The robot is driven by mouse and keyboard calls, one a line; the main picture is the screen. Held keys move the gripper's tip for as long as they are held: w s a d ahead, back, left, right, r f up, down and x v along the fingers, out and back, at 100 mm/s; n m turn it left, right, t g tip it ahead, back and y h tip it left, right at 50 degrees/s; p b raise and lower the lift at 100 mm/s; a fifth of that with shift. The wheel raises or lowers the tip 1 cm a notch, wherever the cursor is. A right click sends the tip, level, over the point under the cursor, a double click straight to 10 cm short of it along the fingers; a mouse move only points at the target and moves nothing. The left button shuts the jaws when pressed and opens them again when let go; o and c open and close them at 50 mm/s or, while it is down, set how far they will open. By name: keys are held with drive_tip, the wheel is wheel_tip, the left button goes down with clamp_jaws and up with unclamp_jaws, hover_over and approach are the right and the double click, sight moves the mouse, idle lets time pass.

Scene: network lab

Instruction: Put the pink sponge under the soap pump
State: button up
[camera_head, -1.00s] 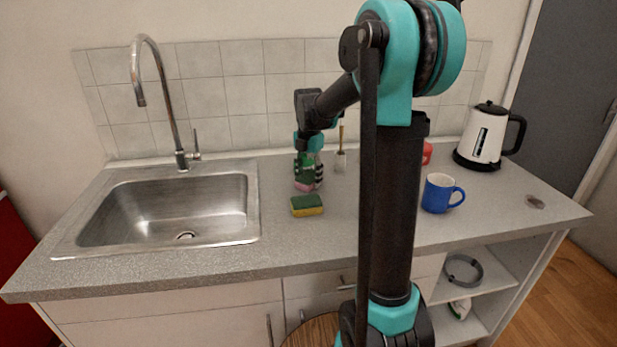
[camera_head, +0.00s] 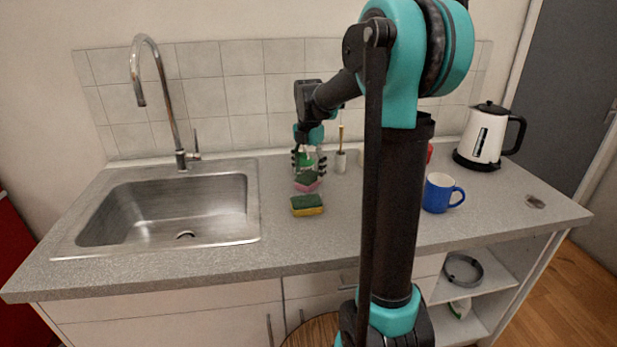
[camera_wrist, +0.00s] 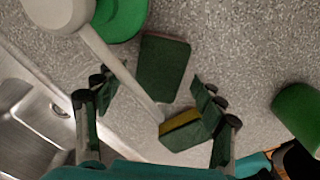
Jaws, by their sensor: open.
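The pink sponge (camera_head: 307,186) has a dark green top and lies on the counter just below my gripper (camera_head: 308,171). The soap pump (camera_wrist: 60,10) seems to be the pale head with a long spout over a green body (camera_wrist: 120,16); the spout crosses the sponge's left side in the wrist view. In the head view the pump is mostly hidden behind my gripper. I cannot tell how far the sponge lies beneath the spout.
A yellow-green sponge (camera_head: 307,205) lies in front of the pink one. The sink (camera_head: 252,215) is to the left. A brush in a white holder (camera_head: 340,162) stands behind right. A blue mug (camera_head: 437,194) and kettle (camera_head: 484,137) are farther right. The front counter is clear.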

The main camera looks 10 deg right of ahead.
wheel_tip(320, 180, up, 10)
drive_tip(key=shift+f, duration=0.2)
